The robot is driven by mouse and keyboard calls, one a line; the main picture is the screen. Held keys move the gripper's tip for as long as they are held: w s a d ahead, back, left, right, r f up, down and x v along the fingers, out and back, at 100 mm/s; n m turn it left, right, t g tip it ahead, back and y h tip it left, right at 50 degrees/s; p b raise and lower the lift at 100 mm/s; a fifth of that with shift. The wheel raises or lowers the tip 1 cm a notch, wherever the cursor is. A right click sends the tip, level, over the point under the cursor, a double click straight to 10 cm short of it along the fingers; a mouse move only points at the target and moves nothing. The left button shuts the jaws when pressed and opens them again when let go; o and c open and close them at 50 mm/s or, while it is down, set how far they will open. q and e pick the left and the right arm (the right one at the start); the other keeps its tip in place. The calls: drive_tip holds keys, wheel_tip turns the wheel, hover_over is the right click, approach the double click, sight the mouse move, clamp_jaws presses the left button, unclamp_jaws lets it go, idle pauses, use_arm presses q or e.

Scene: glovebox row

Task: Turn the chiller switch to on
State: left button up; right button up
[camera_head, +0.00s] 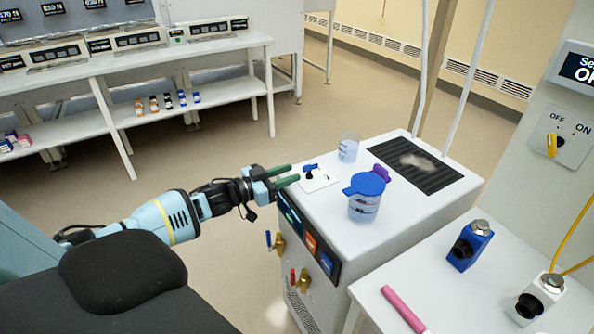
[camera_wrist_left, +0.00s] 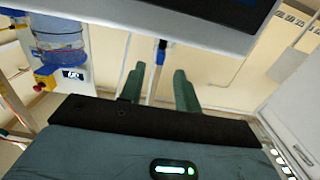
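The white chiller box (camera_head: 330,220) stands at centre. On its top near the left edge is a small white plate (camera_head: 320,182) with a blue lever (camera_head: 310,167) and a dark part. My left gripper (camera_head: 293,174) comes in from the left. Its two green fingers are apart and empty, just left of the plate; contact is not clear. In the left wrist view the fingers (camera_wrist_left: 158,84) are spread, with a small blue piece (camera_wrist_left: 162,44) beyond them that I cannot identify for sure. A separate yellow switch (camera_head: 552,145) on the right panel is marked OFF and ON. My right gripper is out of view.
A blue-lidded jar (camera_head: 366,205) and a clear beaker (camera_head: 348,148) stand on the box near the plate. Blue and red valve handles are on its front side. A white table (camera_head: 450,305) at right holds a pink rod (camera_head: 403,309) and two fittings.

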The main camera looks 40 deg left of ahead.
use_arm(q)
drive_tip(key=shift+v, duration=0.95)
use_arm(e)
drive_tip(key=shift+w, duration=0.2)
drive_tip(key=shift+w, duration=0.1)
